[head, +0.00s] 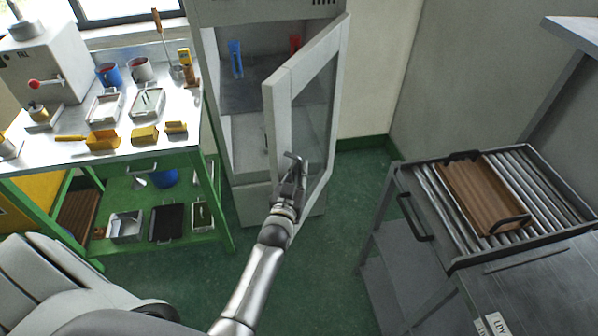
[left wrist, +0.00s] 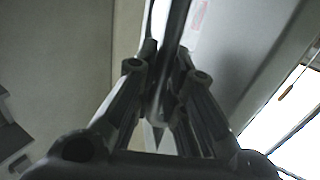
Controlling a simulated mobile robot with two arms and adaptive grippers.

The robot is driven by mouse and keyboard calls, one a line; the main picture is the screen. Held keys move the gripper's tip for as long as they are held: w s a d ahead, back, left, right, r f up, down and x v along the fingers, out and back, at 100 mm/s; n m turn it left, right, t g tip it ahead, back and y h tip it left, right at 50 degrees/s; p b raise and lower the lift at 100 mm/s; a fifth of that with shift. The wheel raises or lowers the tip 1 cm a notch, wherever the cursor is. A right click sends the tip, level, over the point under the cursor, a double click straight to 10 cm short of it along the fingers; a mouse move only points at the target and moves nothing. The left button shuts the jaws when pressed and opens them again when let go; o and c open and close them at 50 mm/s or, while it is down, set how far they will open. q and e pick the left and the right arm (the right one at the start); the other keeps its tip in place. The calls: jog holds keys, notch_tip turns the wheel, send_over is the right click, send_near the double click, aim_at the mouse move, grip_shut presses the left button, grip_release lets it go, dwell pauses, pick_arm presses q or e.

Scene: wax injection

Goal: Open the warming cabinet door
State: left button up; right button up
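The warming cabinet (head: 257,203) stands at the back centre. Its pale framed door (head: 278,110) with a glass pane is swung partly open, with its free edge toward me and the hinge side at the right. My left gripper (head: 295,168) is at the lower part of the door, near its free edge. In the left wrist view the gripper fingers (left wrist: 163,95) lie on either side of a dark bar, the door handle (left wrist: 173,45), and appear closed on it. The exact finger contact is partly hidden. My right gripper is not in view.
Inside the cabinet are a blue item (head: 235,58) and a red item (head: 295,44). A green-framed workbench (head: 60,152) with trays and tools stands at the left. A roller table (head: 430,190) carrying a brown tray (head: 478,192) stands at the right. Green floor (head: 335,245) is clear between them.

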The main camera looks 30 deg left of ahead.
pick_arm(q)
jog(key=o, duration=0.4)
jog(key=shift+w, duration=0.2)
jog(key=shift+s, duration=0.1)
jog(key=v, duration=0.7)
jog(key=shift+s, duration=0.25)
